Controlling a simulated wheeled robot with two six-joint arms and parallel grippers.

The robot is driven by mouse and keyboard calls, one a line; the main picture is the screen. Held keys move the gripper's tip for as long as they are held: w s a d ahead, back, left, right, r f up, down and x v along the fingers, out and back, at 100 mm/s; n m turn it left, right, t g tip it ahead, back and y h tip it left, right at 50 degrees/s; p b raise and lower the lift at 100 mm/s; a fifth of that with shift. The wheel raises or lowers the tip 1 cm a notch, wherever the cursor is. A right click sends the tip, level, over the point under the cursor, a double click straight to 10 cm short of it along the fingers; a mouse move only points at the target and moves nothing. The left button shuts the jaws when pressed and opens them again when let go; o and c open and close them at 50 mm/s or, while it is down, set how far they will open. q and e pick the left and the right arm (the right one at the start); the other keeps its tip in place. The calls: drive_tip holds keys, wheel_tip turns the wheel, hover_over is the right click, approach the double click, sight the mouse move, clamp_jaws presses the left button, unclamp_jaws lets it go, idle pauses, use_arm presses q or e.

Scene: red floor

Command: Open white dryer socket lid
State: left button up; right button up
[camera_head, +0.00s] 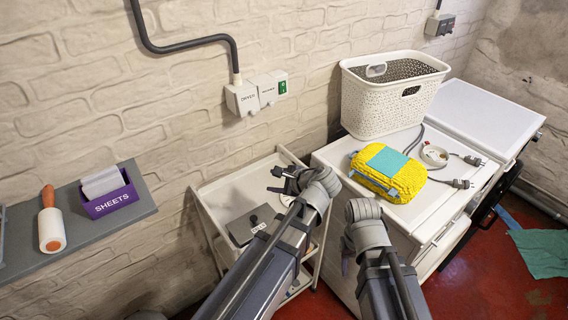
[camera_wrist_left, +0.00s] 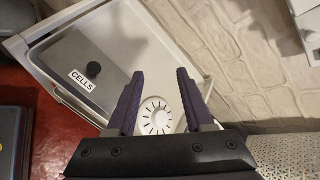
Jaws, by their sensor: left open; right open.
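The white dryer socket (camera_head: 243,98), labelled DRYER, is on the brick wall with its lid down. My left gripper (camera_head: 275,180) is open and empty, below the sockets and above the white cart, apart from the lid. In the left wrist view its two dark fingers (camera_wrist_left: 157,90) are spread, with a white round dial (camera_wrist_left: 155,116) seen between them. Part of a white wall box (camera_wrist_left: 308,22) shows at that view's upper right. My right gripper (camera_head: 347,256) hangs low beside the white appliance, mostly hidden by its wrist.
The white cart (camera_head: 215,190) holds a grey CELLS box (camera_head: 250,224). A white basket (camera_head: 375,105) and yellow pack (camera_head: 398,180) stand on the white appliance (camera_head: 340,152), with loose plugs (camera_head: 461,183). A grey shelf (camera_head: 140,208) juts out at left. The wall before the sockets is clear.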

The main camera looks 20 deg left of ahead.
use_arm(q)
drive_tip(key=s+d+f+n+g+h, duration=0.3)
drive_tip(key=s+d+f+n+h, duration=0.1)
drive_tip(key=s+d, duration=0.3)
drive_tip(key=s+d+f+n+g+h, duration=0.2)
drive_tip(key=s+d+f+n+h, duration=0.2)
drive_tip(key=s, duration=0.5)
drive_tip(key=d+f+n, duration=0.1)
drive_tip(key=d+n, duration=0.1)
drive_tip(key=d, duration=0.1)
drive_tip(key=shift+s+d+n+g, duration=0.3)
drive_tip(key=shift+d+n+g, duration=0.05)
drive_tip(key=shift+n+g, duration=0.05)
drive_tip(key=shift+w+f, duration=0.1)
